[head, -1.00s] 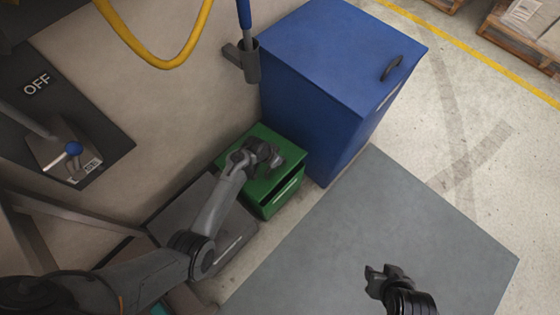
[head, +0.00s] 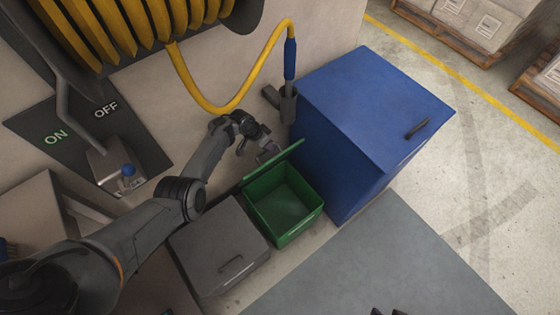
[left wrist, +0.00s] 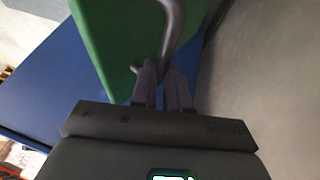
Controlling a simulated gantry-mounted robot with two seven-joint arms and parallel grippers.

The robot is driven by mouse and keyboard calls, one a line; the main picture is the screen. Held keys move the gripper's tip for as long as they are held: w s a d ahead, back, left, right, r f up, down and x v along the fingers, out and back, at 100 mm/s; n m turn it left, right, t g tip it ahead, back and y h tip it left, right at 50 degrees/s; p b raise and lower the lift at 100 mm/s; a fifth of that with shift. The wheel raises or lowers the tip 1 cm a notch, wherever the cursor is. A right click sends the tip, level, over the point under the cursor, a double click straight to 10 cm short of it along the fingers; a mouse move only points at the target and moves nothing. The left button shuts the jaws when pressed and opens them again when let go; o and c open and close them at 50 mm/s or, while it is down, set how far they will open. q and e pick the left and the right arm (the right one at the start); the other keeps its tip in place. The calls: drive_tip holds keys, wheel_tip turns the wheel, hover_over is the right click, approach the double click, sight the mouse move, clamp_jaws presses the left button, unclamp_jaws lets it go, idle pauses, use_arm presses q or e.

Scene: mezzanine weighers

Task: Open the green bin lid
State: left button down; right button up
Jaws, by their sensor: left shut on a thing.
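The green bin (head: 302,232) stands between a grey bin and a tall blue bin, and its empty-looking inside shows. Its green lid (head: 283,161) is raised at the wall side and seen nearly edge-on. My left gripper (head: 266,153) is behind the raised lid. In the left wrist view, my left gripper (left wrist: 163,90) is shut on the grey lid handle (left wrist: 173,35), with the green lid (left wrist: 118,35) beside it. Only the tips of my right gripper (head: 387,311) show at the bottom edge of the head view.
The blue bin (head: 350,165) stands close on the right, the grey bin (head: 222,245) close on the left. A yellow hose (head: 190,85) hangs from a reel above, near my left arm.

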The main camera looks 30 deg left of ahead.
use_arm(q)
drive_tip(key=a, duration=0.1)
drive_tip(key=a+b, duration=0.1)
drive_tip(key=a, duration=0.1)
drive_tip(key=shift+w+a+f, duration=0.2)
drive_tip(key=shift+w+f, duration=0.15)
drive_tip(key=c, duration=1.4)
unclamp_jaws()
drive_tip(key=shift+d, duration=0.1)
drive_tip(key=shift+o, duration=1.4)
drive_tip(key=shift+s+d, duration=0.2)
drive_tip(key=p+v, duration=0.7)
drive_tip(key=v, duration=0.4)
drive_tip(key=shift+w, duration=0.35)
drive_tip(key=shift+a+r, duration=0.1)
drive_tip(key=shift+a, duration=0.05)
